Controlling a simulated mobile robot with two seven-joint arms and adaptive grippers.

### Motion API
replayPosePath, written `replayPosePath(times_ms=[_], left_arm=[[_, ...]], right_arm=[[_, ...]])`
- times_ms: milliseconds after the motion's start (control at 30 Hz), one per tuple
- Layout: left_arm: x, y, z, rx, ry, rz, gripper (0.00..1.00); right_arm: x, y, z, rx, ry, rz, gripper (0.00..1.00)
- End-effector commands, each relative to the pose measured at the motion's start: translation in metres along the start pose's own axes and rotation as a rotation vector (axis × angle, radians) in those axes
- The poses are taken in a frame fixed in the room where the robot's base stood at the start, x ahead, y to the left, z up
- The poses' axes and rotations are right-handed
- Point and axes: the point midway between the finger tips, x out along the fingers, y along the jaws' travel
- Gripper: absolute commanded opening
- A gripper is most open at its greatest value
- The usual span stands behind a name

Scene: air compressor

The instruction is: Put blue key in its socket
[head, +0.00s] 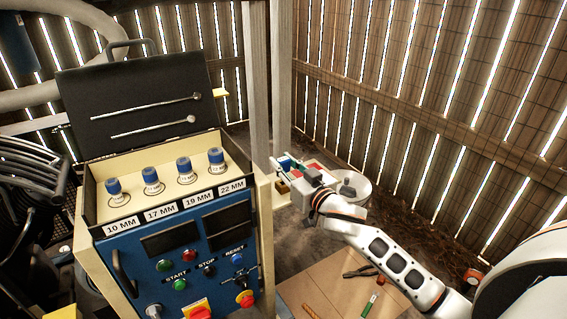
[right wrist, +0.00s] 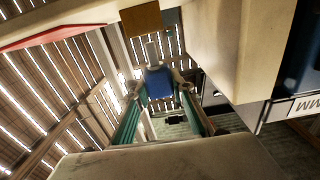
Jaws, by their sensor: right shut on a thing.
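My right gripper (head: 287,164) is far out, to the right of the blue control cabinet (head: 158,263). In the right wrist view its two teal fingers (right wrist: 162,125) are closed around a blue piece, the blue key (right wrist: 158,84), with a grey shaft (right wrist: 152,50) beyond it. Several blue-topped pieces stand in round holders in the cream tray (head: 89,201) on top of the cabinet, above labels from 10 MM to 22 MM. I cannot tell which opening is the key's socket. My left gripper is not in view.
The open black lid (head: 140,95) holds two metal rods. Knobs and buttons (head: 190,256) cover the cabinet front. A wooden post (head: 258,90) stands behind the cabinet's right side. Pliers (head: 360,271) and a green tool (head: 370,304) lie on a brown board (head: 325,280). A white bucket (head: 361,188) stands beyond my right arm.

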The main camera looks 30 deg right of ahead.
Motion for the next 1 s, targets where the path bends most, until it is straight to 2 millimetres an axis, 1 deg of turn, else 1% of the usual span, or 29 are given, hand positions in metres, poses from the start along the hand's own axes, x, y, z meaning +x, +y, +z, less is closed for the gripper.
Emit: replayPosePath(times_ms=[300, 1000], left_arm=[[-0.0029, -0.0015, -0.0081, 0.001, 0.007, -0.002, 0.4], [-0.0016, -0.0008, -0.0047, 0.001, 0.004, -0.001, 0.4]], right_arm=[[0.0001, -0.0004, -0.0012, 0.0, 0.001, 0.0, 0.02], [0.0, -0.0001, 0.0048, 0.0, 0.0, 0.0, 0.02]])
